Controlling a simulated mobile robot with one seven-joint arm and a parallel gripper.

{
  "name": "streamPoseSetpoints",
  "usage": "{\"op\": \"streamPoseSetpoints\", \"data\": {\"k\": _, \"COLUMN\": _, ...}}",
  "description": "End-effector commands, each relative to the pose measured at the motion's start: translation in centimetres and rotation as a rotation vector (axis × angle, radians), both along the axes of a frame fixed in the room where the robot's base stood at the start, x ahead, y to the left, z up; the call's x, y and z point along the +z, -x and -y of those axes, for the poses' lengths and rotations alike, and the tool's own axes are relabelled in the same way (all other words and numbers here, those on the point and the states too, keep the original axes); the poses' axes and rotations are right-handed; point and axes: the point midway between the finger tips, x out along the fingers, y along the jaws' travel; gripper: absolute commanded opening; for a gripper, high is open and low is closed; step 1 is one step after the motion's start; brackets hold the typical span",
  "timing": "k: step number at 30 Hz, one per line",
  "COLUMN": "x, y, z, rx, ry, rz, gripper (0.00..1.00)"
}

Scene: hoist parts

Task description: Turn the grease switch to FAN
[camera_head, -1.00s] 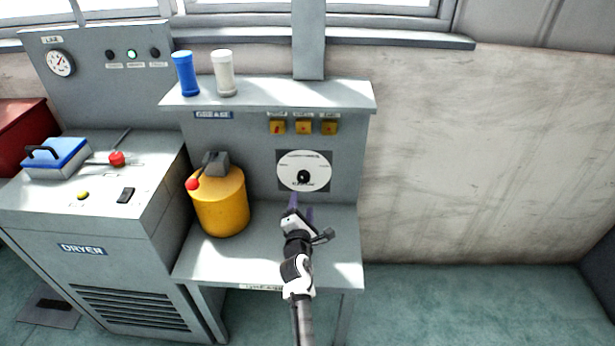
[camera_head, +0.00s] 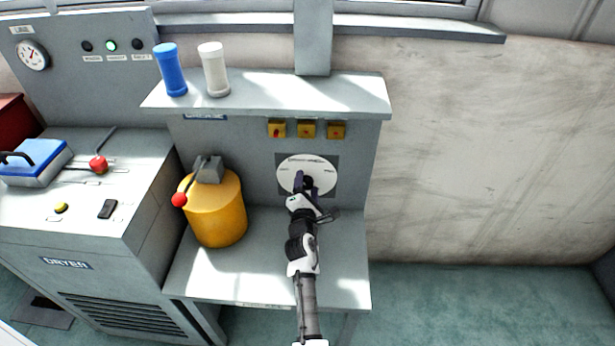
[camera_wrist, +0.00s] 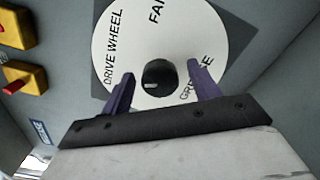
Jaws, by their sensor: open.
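The grease switch is a black round knob (camera_wrist: 159,77) at the centre of a white dial (camera_head: 321,166) on the grey back panel. In the wrist view the dial (camera_wrist: 205,38) carries the words DRIVE WHEEL, a partly cut-off FA… label at the top, and GREASE. A pale mark on the knob's lower left edge lies on the DRIVE WHEEL side. My gripper (camera_head: 304,184) is in front of the dial and hides most of the knob in the head view. In the wrist view my open gripper (camera_wrist: 160,90) has one purple finger on each side of the knob, with visible gaps.
Small yellow switch boxes (camera_head: 307,130) sit above the dial. A yellow drum (camera_head: 218,215) with a red-tipped lever stands on the bench to the left. Blue (camera_head: 171,72) and white (camera_head: 214,72) cylinders stand on the shelf above. The bench right of my arm is clear.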

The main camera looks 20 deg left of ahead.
Motion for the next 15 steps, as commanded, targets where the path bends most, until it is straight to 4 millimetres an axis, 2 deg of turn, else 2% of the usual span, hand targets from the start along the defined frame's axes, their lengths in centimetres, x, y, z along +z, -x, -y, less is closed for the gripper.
{"op": "streamPoseSetpoints", "data": {"k": 11, "x": -0.01, "y": 0.03, "z": 0.03, "rx": 0.0, "ry": 0.0, "rz": 0.0, "gripper": 0.61}}
{"op": "streamPoseSetpoints", "data": {"k": 15, "x": -0.01, "y": 0.03, "z": 0.03, "rx": 0.0, "ry": 0.0, "rz": 0.0, "gripper": 0.44}}
